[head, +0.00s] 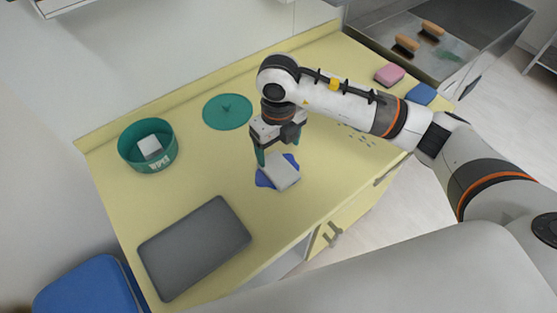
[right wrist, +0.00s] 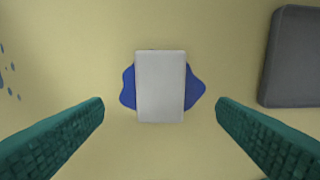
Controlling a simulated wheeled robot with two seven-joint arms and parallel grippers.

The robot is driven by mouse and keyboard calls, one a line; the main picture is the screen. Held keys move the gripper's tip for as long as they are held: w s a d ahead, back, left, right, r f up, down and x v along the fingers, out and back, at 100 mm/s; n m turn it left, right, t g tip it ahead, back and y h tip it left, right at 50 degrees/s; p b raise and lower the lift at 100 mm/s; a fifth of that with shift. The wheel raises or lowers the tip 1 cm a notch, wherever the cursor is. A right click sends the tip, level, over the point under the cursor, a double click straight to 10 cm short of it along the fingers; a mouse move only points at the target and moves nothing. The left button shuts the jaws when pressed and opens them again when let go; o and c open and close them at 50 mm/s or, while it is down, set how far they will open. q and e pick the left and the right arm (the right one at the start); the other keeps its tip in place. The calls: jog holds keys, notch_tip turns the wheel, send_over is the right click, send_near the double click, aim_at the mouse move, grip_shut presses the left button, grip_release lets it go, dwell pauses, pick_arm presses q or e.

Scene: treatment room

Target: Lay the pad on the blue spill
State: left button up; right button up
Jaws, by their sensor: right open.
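A white pad (head: 281,172) lies on the blue spill (head: 263,180) on the yellow counter. In the right wrist view the pad (right wrist: 160,86) covers the middle of the spill, and blue lobes (right wrist: 196,86) show at its left and right sides. My right gripper (head: 277,156) is above the pad, pointing down. In the right wrist view its green fingers (right wrist: 160,115) are spread wide on either side of the pad, apart from it and holding nothing. My left gripper is in neither view.
A green tub (head: 130,160) with a white block (head: 150,147) inside stands at the left, a green lid (head: 226,111) behind. A grey tray (head: 195,248) lies at the front. Pink (head: 389,75) and blue (head: 420,94) sponges sit near the sink. Small blue drops lie right of the gripper.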

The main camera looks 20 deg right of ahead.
jog(key=shift+r+b, duration=0.35)
jog(key=shift+r, duration=2.05)
jog(key=shift+s+f, duration=0.1)
